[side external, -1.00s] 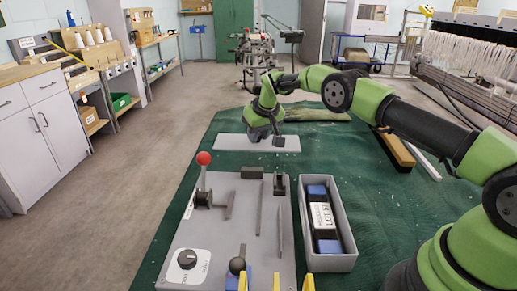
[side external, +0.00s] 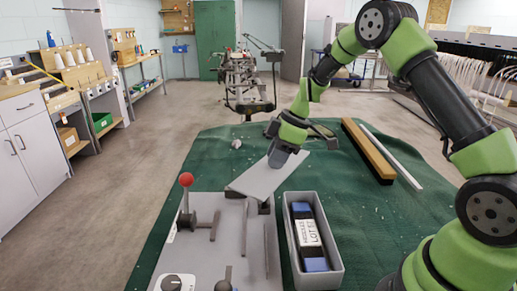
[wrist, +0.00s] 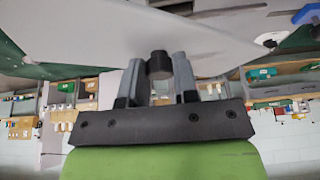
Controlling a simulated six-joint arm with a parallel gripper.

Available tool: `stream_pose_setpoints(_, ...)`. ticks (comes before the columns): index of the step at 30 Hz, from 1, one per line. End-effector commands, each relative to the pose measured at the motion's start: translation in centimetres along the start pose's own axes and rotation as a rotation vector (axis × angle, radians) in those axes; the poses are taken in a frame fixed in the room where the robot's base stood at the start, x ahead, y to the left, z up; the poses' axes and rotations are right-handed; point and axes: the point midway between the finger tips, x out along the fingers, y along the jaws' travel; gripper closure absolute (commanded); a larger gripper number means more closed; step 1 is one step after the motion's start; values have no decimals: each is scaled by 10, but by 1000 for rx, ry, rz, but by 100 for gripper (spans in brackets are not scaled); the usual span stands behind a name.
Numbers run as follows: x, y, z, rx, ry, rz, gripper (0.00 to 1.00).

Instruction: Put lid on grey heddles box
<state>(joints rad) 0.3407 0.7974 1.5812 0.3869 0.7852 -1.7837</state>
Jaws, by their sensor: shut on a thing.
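The grey lid (side external: 268,180) is a flat plate held in the air, tilted, behind the box in the side external view. My gripper (side external: 279,158) is shut on the lid's dark knob, which shows between the two fingers in the wrist view (wrist: 160,66). The lid's flat face (wrist: 130,28) fills the top of the wrist view. The grey heddles box (side external: 320,281) stands open on the green cloth. Inside it lies a dark bundle (side external: 309,236) with blue ends and a white label. The lid is apart from the box, beyond its far end.
A grey panel (side external: 203,252) with a red-knobbed lever (side external: 186,181) and upright metal pieces is left of the box. A wooden bar (side external: 368,152) and a pale rod (side external: 392,158) lie at the back right. The green cloth (side external: 390,225) right of the box is clear.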

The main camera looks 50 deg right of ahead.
Motion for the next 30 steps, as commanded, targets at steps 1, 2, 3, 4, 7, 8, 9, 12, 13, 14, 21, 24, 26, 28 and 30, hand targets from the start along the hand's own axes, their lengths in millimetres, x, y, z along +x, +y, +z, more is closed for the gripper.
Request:
stream_pose_setpoints(1,-7,-14,8,-65,0,-31,99)
stream_pose_setpoints(2,-11,-22,13,-114,0,-51,99)
stream_pose_setpoints(3,-15,-35,19,-179,0,-78,99)
stream_pose_setpoints(4,-19,-44,24,-226,0,-97,99)
stream_pose_setpoints(7,-28,-72,37,-361,0,-152,99)
stream_pose_setpoints(8,-30,-80,40,-393,-1,-165,99)
stream_pose_setpoints(9,-33,-89,44,-433,-1,-181,99)
stream_pose_setpoints(12,-38,-106,51,-504,-1,-210,99)
stream_pose_setpoints(13,-39,-109,53,-518,-2,-216,99)
stream_pose_setpoints(14,-40,-112,54,-531,-1,-221,99)
stream_pose_setpoints(21,-33,-118,60,-557,-1,-234,99)
stream_pose_setpoints(24,-24,-118,64,-555,-2,-235,99)
stream_pose_setpoints(26,-18,-118,67,-554,-4,-235,99)
stream_pose_setpoints(28,-11,-118,69,-554,-2,-235,99)
stream_pose_setpoints(30,-4,-118,72,-554,-3,-235,99)
